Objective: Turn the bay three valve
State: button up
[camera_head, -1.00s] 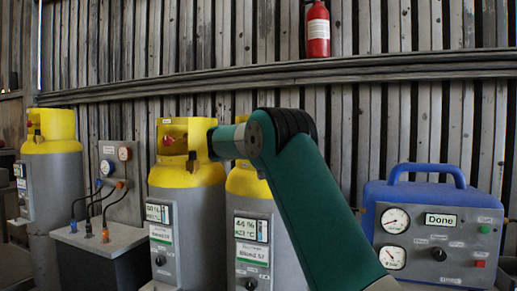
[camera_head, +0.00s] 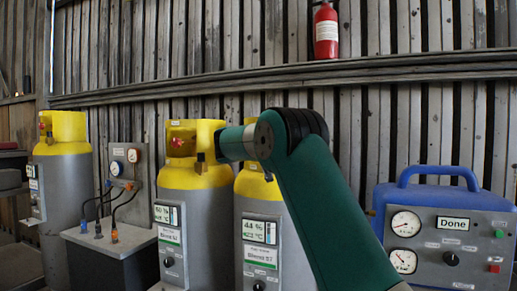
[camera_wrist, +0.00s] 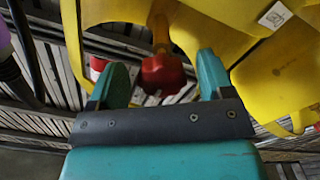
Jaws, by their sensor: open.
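A red valve knob (camera_head: 178,143) sits inside the yellow collar of the middle grey cylinder (camera_head: 190,215). In the wrist view the red knob (camera_wrist: 163,74) lies between and a little beyond my two teal fingers. My gripper (camera_wrist: 162,61) is open, with a finger on each side of the knob; I cannot tell whether either touches it. In the head view my wrist reaches the right side of that collar, and the fingers are mostly hidden. The bay numbers are not legible to me.
Another yellow-topped cylinder (camera_head: 258,235) stands close on the right, partly behind my arm. One more cylinder (camera_head: 65,170) stands at left, beside a gauge panel with hoses (camera_head: 125,165). A blue machine (camera_head: 440,235) reading "Done" is at right. A fire extinguisher (camera_head: 326,32) hangs above.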

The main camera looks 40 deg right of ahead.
jog(key=b+v, duration=0.4)
jog(key=v, duration=1.2)
jog(key=shift+a, duration=0.25)
jog(key=s+a+f+n+t+y+p, duration=0.1)
jog(key=s+a+f+n+y+p, duration=0.2)
jog(key=a+f+y, duration=0.55)
jog(key=a+f+n+t+y+p, duration=0.15)
jog(key=a+f+n+y, duration=0.3)
jog(key=a, duration=0.65)
jog(key=s+a+f+n+g+y+p, duration=0.1)
jog(key=s+a+f+n+g+y, duration=0.1)
jog(key=s+a, duration=0.3)
jog(key=s+a+f+n+g+y+p, duration=0.1)
jog(key=s+a+f+n+g+y, duration=0.1)
jog(key=s, duration=1)
jog(key=s+a+f+n+g+y+p, duration=0.1)
jog(key=s+a+f+n+g+y, duration=0.1)
jog(key=s+a+g, duration=0.3)
jog(key=s+a+y, duration=0.1)
jog(key=s+a, duration=0.2)
jog(key=s, duration=0.1)
jog(key=shift+a+f+y+p, duration=0.2)
jog(key=shift+f+y+p, duration=0.05)
jog(key=shift+y+p, duration=0.15)
jog(key=shift+s+n+g, duration=0.1)
jog(key=shift+n+g, duration=0.15)
